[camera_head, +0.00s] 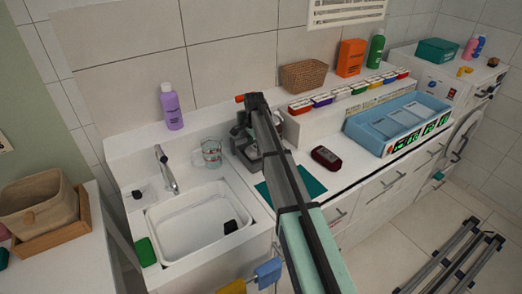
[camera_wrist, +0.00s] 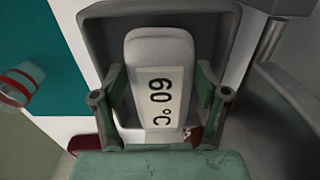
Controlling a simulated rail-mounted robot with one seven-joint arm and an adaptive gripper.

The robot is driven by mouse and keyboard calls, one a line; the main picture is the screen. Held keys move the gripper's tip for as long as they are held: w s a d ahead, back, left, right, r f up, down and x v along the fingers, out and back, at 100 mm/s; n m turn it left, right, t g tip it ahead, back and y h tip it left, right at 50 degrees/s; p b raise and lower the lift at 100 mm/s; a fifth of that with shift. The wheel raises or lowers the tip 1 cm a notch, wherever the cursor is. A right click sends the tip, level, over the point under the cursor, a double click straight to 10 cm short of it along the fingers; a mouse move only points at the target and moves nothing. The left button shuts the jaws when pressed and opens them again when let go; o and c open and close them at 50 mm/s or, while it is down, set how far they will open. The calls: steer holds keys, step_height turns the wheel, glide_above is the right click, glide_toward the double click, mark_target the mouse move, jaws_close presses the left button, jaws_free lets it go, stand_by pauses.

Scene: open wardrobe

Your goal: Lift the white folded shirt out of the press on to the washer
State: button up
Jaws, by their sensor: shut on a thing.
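A white rounded block (camera_wrist: 160,48) with a "60 °C" label stands between my gripper's fingers (camera_wrist: 160,95) in the wrist view. My gripper is shut on it. Behind it is a grey frame (camera_wrist: 98,35), perhaps the press. In the head view a grey device (camera_head: 243,150) stands beside the sink, partly hidden by my arm, and my gripper cannot be made out there. I see no clear folded shirt, and cannot tell whether the white block is part of one. A white machine (camera_head: 440,88), seemingly the washer, stands at the far right with small things on top.
A sink basin (camera_head: 190,222) and a glass (camera_head: 211,153) are left of my arm. A teal mat (camera_head: 312,182), a dark red object (camera_head: 326,158) and a light-blue tray (camera_head: 372,130) lie to the right. A wicker basket (camera_head: 303,76) stands behind. A metal rack (camera_head: 465,262) is on the floor.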

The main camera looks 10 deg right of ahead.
steer(key=shift+s+d+r+p, duration=0.15)
steer(key=shift+r+p, duration=0.35)
steer(key=shift+r, duration=0.55)
steer(key=shift+s+r+p, duration=0.15)
steer(key=shift+r+p, duration=0.3)
steer(key=shift+r, duration=0.6)
steer(key=shift+s+d+r+p, duration=0.15)
steer(key=shift+r+p, duration=0.35)
steer(key=shift+r, duration=0.55)
steer(key=shift+s, duration=0.1)
steer(key=s+d+r+p, duration=0.2)
steer(key=s+r, duration=0.1)
steer(key=s, duration=0.4)
steer(key=shift+s+d, duration=0.15)
steer(key=shift+d, duration=0.15)
